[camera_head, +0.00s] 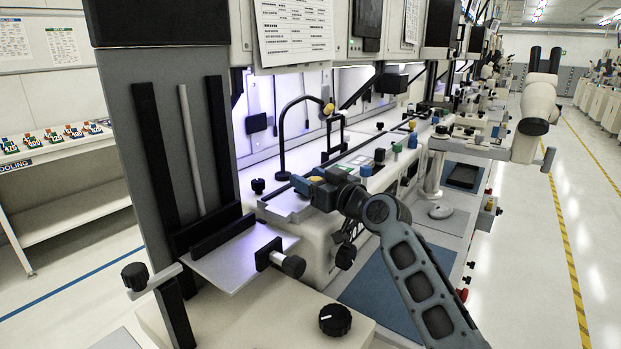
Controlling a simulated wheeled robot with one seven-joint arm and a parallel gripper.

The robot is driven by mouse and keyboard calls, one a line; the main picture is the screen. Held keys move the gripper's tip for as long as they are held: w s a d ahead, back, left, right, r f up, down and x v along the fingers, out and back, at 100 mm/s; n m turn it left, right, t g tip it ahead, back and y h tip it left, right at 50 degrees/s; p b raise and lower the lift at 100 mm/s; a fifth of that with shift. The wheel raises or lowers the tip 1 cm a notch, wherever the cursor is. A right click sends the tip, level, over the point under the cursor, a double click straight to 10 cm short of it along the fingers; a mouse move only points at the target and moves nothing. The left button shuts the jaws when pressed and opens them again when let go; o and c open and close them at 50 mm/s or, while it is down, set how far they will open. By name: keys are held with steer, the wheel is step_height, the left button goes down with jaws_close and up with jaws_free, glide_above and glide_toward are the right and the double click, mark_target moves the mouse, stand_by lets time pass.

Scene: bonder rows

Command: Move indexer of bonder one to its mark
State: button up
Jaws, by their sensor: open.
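The nearest bonder (312,238) is a white bench machine in the middle of the view, with a long dark-edged track (365,150) along its top. A pale metal block (285,206) sits at the near end of this track. I cannot tell for sure which part is the indexer, and I make out no clear mark for it. My gripper (301,184), with blue at its tip, is open beside the near end of the track, just above the pale block. From this angle I cannot tell whether it touches anything. My wrist hides part of the bonder's front.
A black looped tube (284,125) rises behind the track. A grey upright with a flat plate (240,258) and black knobs (335,320) stands close in front at left. A microscope head (538,100) juts out at right. The aisle beyond it is clear.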

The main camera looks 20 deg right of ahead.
steer(key=shift+c, duration=0.4)
jaws_close()
steer(key=shift+a, duration=0.1)
